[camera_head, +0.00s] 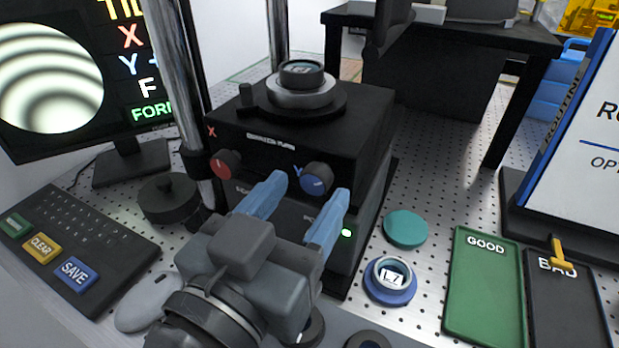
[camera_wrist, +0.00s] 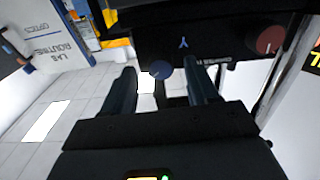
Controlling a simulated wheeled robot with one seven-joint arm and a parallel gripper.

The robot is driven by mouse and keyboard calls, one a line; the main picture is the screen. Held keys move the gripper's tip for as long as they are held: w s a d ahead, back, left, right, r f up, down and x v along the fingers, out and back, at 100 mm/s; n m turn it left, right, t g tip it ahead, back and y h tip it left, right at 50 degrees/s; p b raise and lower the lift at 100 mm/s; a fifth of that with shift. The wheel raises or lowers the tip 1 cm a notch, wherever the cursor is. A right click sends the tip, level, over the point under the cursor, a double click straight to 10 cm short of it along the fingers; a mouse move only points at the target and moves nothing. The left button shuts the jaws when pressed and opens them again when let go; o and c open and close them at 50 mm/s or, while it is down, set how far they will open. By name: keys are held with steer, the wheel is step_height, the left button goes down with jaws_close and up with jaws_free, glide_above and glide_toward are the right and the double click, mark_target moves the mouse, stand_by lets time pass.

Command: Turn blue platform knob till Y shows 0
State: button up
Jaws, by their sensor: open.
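The blue platform knob (camera_head: 316,177) is on the front face of the black interferometer box (camera_head: 340,140), right of a red knob (camera_head: 226,163). My gripper (camera_head: 310,185) is open in front of the blue knob, with one blue finger to each side of it. In the wrist view the blue knob (camera_wrist: 161,69) shows between the dark fingertips, under a blue Y mark (camera_wrist: 183,43). Gaps show on both sides of it. I cannot tell how far the tips reach around it. The monitor (camera_head: 60,70) shows curved fringes and a Y line with a plus sign; its digits are cut off.
A keyboard (camera_head: 75,235) with coloured keys and a mouse (camera_head: 148,302) lie left of my arm. A teal disc (camera_head: 405,228), a blue ring holder (camera_head: 390,295), a green GOOD tray (camera_head: 485,322) and a dark BAD tray (camera_head: 570,315) lie right.

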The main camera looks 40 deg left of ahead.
steer(key=shift+x, duration=0.95)
steer(key=c, duration=1)
